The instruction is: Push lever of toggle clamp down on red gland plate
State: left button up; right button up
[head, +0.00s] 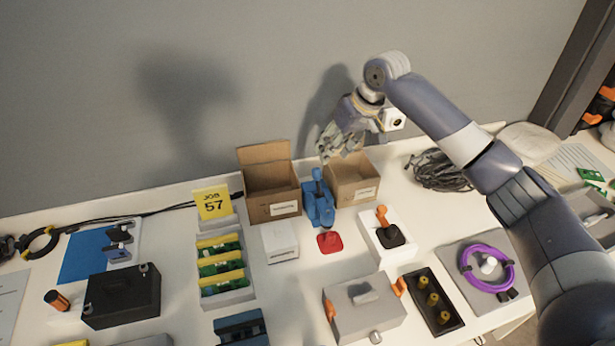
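A blue toggle clamp (319,204) stands on the white table near its middle. Its lever (317,175) points up. A red gland plate (329,242) lies flat at the front of the clamp. My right gripper (338,152) is above and behind the clamp, over the cartons, with its fingers pointing down. It appears apart from the lever. Its fingers overlap in this view, so I cannot tell whether they are open or shut. I see nothing held in it. My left gripper is not in view.
Open cartons (270,186) and (352,182) flank the clamp behind. A white box (281,242) stands left. An orange-handled switch (386,231) on a white base stands right. A grey case (363,309) is in front. A cable coil (438,171) lies back right.

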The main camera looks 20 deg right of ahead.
aim_at(318, 169)
jog(key=x, duration=1.1)
jog(key=shift+w+a+f+p, duration=0.15)
jog(key=shift+w+f+p, duration=0.05)
jog(key=shift+f+p, duration=0.15)
grip_shut()
